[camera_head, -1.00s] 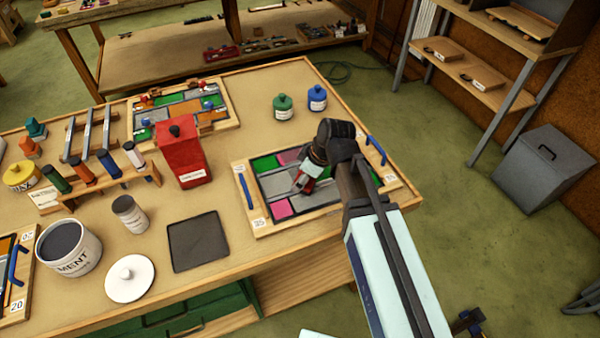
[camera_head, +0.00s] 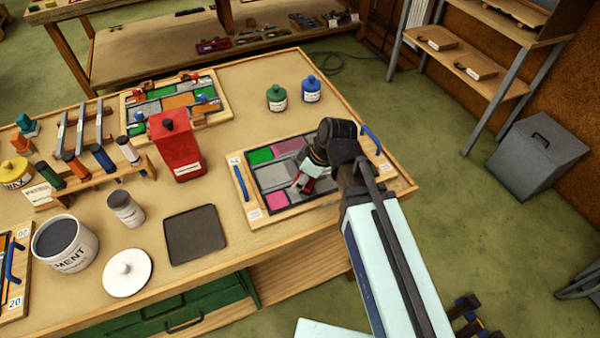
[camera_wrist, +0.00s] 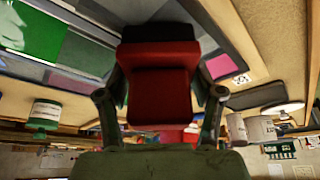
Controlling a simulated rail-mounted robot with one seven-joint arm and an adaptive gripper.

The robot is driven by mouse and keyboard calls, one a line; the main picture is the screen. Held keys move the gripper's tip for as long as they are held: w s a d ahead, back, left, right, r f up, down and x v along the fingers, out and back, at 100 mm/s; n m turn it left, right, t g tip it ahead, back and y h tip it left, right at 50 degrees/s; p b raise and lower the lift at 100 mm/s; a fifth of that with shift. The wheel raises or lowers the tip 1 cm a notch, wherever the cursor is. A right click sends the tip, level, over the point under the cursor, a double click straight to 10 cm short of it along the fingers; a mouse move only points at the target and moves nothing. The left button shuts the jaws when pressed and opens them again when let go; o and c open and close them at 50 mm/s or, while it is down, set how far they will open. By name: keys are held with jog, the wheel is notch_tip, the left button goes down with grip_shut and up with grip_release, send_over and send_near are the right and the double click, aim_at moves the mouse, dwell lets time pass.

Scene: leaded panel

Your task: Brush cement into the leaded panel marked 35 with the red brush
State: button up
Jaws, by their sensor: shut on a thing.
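The leaded panel marked 35 (camera_head: 277,200) lies flat in a wooden frame with blue handles at the right of the bench. Green, grey and pink panes show. My gripper (camera_head: 304,181) is over its middle. In the wrist view my gripper (camera_wrist: 160,108) has its two fingers either side of the red brush (camera_wrist: 160,90), shut on it. The brush's dark bristle end points at the panel. I cannot tell whether the bristles touch it. My arm hides the panel's right part. The open white cement tub (camera_head: 78,258) stands at the left front, filled with dark grey.
A white lid (camera_head: 127,273) and dark square tray (camera_head: 195,234) lie left of the panel. A red canister (camera_head: 178,155), shaker (camera_head: 126,209) and brush rack (camera_head: 100,180) stand further left. Green (camera_head: 277,98) and blue (camera_head: 311,90) jars stand behind. Another panel (camera_head: 160,93) lies at the back.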

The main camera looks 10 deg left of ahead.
aim_at(314, 182)
jog(key=shift+d, duration=0.1)
jog(key=shift+s+d, duration=0.45)
jog(key=shift+s, duration=0.15)
jog(key=shift+s+d, duration=0.4)
jog(key=shift+s, duration=0.2)
jog(key=shift+w+d, duration=0.8)
jog(key=shift+d, duration=0.2)
jog(key=shift+w+d, duration=0.75)
jog(key=shift+d, duration=0.25)
